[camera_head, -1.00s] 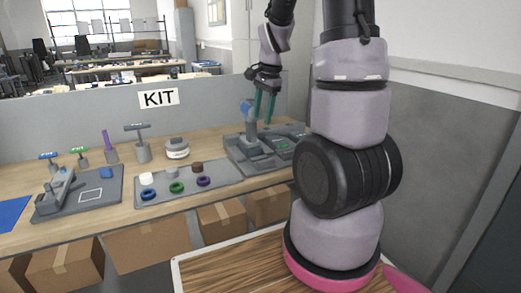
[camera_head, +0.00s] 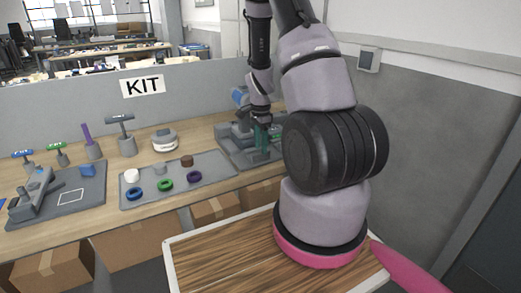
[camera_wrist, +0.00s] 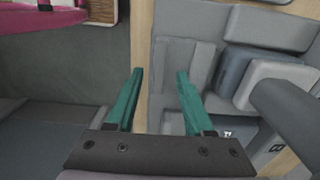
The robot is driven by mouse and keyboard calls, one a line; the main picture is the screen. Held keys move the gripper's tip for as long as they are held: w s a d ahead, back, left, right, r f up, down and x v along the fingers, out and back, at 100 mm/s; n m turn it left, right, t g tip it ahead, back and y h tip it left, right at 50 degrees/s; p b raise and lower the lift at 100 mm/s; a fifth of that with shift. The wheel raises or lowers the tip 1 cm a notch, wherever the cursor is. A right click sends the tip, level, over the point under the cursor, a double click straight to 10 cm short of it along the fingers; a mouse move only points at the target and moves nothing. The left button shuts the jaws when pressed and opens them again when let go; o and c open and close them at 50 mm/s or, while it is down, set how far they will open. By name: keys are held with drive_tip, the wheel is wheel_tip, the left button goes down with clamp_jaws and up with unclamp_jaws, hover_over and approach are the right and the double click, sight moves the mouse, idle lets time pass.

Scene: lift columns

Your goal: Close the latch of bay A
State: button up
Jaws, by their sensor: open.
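The grey fixture (camera_head: 228,152) stands at the right end of the bench, with raised blocks and a blue-topped part (camera_head: 240,96) at its back. My gripper (camera_head: 262,150) is low over its front right part, teal fingers pointing down. In the wrist view my gripper (camera_wrist: 160,74) is open with nothing between the fingertips. The fixture's grey base (camera_wrist: 176,62) lies under and beside the right finger, and rounded grey blocks (camera_wrist: 275,82) are farther right. I cannot tell which part is the bay A latch.
A grey tray (camera_head: 212,168) with coloured rings lies left of the fixture. Farther left are a second grey fixture (camera_head: 90,202) and several T-handled tools. A partition (camera_head: 60,118) with a KIT sign stands behind the bench. Cardboard boxes (camera_head: 135,250) are below.

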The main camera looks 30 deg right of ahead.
drive_tip(key=shift+f, duration=1.05)
clamp_jaws()
idle(0.7)
